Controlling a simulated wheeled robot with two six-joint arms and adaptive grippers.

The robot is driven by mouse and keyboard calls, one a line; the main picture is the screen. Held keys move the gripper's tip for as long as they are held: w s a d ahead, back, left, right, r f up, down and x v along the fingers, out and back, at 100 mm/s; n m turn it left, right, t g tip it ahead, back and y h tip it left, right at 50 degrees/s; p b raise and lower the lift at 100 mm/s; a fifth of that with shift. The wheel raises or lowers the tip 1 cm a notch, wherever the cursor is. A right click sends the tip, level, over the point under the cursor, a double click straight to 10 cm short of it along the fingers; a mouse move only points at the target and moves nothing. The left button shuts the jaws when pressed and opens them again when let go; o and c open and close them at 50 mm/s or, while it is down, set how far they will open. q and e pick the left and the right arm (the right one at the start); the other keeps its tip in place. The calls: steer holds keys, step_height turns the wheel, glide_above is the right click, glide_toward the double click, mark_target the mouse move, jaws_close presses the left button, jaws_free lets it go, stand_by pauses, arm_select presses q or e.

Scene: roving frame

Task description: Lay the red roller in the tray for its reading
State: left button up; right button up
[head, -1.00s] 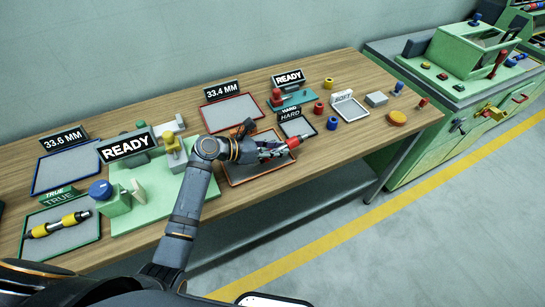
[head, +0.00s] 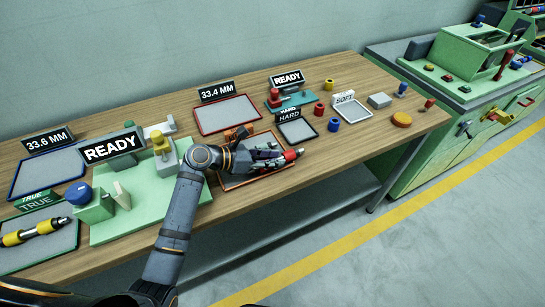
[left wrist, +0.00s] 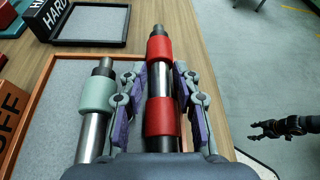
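My left gripper (head: 280,155) is over the orange-edged tray (head: 234,184). In the left wrist view its fingers (left wrist: 160,88) are shut on the steel shaft of the red roller (left wrist: 160,119), between its two red bands. The roller's red end (head: 291,155) points right in the head view. I cannot tell whether it touches the tray. A mint-banded roller (left wrist: 95,95) lies beside it in the tray. A red-orange sign reading OFF (left wrist: 10,112) stands at the tray's side. My right gripper (left wrist: 258,130), empty and open, shows at the right of the left wrist view.
The TRUE tray (head: 45,255) at left holds a yellow-banded roller (head: 35,232). Displays read 33.6 MM (head: 47,139) over a blue-edged tray and 33.4 MM (head: 217,91) over a red-edged tray (head: 228,114). A green gauge stand (head: 135,215) is left of my arm. HARD (head: 297,132) and SOFT (head: 352,110) trays are right.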

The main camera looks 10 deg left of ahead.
arm_select(q)
steer(key=shift+o, duration=1.2)
